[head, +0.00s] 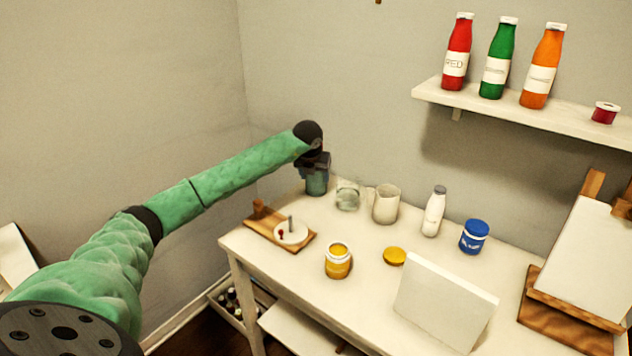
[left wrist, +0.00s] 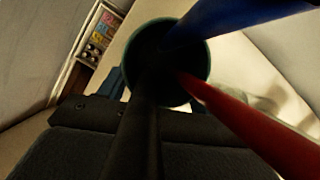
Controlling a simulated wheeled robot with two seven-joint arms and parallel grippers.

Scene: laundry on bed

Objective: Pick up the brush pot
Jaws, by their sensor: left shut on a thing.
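The brush pot (head: 316,184) is a dark teal cup at the back left corner of the white table. My left gripper (head: 315,168) comes down over it from above and is shut on it, hiding its upper part. I cannot tell whether its base touches the table. In the left wrist view, I look down into the pot's round teal rim (left wrist: 207,65). A blue handle (left wrist: 245,14), a red handle (left wrist: 245,125) and a dark handle (left wrist: 140,140) stick out of it towards the camera. My right gripper is not in view.
A glass jar (head: 348,195) stands close to the pot's right, then a pitcher (head: 386,205) and white bottle (head: 433,212). A wooden board (head: 265,230) with a white disc lies in front. A yellow jar (head: 338,261) stands nearer. A shelf (head: 540,108) holds three bottles.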

